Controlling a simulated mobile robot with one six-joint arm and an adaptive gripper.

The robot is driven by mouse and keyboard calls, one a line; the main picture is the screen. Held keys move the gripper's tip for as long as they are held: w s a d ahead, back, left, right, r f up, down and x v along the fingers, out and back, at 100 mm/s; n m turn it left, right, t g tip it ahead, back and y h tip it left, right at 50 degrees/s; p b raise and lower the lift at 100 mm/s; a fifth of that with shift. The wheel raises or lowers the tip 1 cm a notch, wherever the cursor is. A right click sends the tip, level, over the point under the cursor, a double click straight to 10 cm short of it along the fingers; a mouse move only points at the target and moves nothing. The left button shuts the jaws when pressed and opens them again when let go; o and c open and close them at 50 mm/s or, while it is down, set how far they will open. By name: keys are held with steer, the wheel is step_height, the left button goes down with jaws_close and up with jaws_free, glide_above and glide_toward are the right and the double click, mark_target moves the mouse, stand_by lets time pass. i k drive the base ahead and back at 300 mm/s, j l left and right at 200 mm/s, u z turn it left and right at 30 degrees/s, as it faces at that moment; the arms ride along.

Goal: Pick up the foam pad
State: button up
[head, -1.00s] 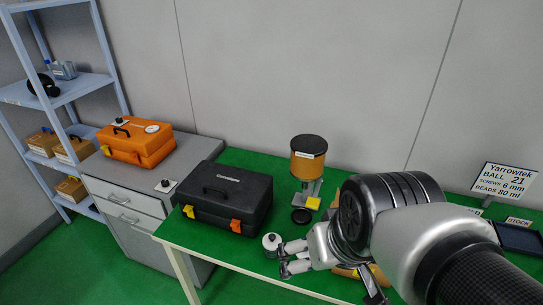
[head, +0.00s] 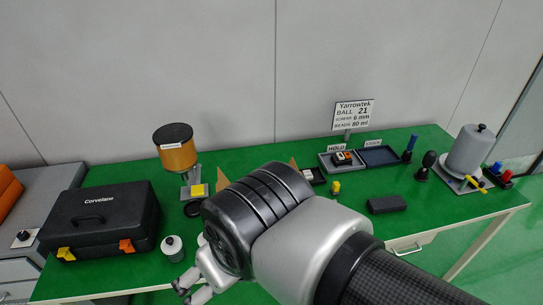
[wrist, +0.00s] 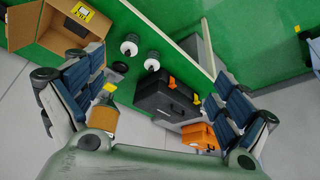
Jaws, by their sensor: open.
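A dark grey rectangular block (head: 387,204), which looks like the foam pad, lies flat on the green table (head: 440,195), right of centre in the head view. I cannot confirm its material. My gripper (head: 190,285) is at the lower left of the head view, near the table's front edge and far left of the block. In the wrist view my gripper (wrist: 150,85) has its fingers spread wide with nothing held between them. The block is not recognisable in the wrist view.
My arm hides the table's middle front. Trays (head: 380,155) lie behind the block; a grey cylinder (head: 470,150) stands right. Clear table surrounds the block.

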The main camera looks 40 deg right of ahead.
mark_target(389, 205)
steer(key=z, duration=2.45)
steer(key=i+l+u, duration=0.1)
steer(key=i, duration=0.4)
steer(key=i+l+u, duration=0.1)
steer(key=i+l, duration=0.15)
steer(key=i, duration=0.25)
